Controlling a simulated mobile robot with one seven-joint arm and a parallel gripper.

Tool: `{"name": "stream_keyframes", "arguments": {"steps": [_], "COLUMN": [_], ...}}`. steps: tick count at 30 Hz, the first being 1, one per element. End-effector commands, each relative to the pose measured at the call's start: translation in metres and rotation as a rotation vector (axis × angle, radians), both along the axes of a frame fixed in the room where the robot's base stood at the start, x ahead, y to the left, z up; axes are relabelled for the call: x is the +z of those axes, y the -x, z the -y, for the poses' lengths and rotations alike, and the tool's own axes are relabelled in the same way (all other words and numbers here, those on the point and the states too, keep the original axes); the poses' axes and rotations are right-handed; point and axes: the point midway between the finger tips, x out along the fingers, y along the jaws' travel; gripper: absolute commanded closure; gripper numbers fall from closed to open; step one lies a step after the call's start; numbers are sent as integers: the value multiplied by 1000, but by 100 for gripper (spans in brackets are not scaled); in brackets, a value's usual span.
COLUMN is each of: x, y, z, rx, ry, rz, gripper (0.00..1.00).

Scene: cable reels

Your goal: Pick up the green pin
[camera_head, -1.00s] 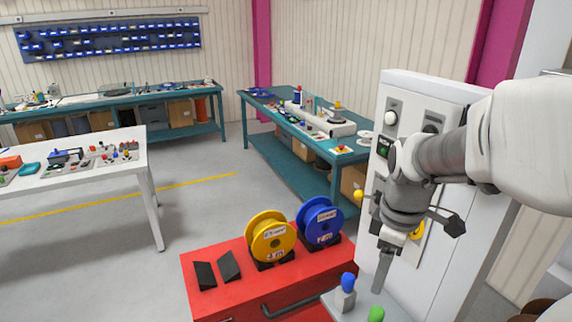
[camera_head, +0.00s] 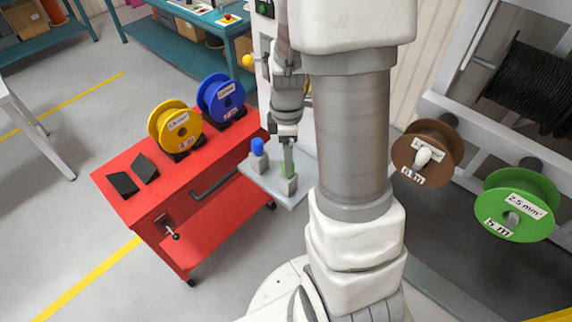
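The green pin (camera_head: 284,167) shows only as a thin green strip beside my gripper's finger, above a small grey block (camera_head: 288,186) on a light grey plate. My gripper (camera_head: 289,160) points straight down over that block, its finger at the height of the pin and covering most of it. The fingers are seen edge-on, so I cannot tell whether they are open or shut on the pin. A blue-topped pin (camera_head: 257,146) stands upright on its own grey block to the left.
The light grey plate (camera_head: 291,202) adjoins a red cart (camera_head: 142,207) bearing a yellow reel (camera_head: 178,124), a blue reel (camera_head: 222,97) and two black wedges. A brown reel (camera_head: 405,160) and a green reel (camera_head: 540,188) hang at right. My arm blocks the middle.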

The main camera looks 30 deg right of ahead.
Motion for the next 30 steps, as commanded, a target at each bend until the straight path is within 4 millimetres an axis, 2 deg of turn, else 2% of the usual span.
{"name": "stream_keyframes", "arguments": {"steps": [5,16,26,30], "x": [-8,-49,-55,-55], "y": [0,-2,-3,-3], "z": [1,5,5,5], "rx": [0,-1,0,0], "ry": [-1,-1,0,0], "rz": [-2,-3,1,1], "gripper": [23,23,23,45]}}
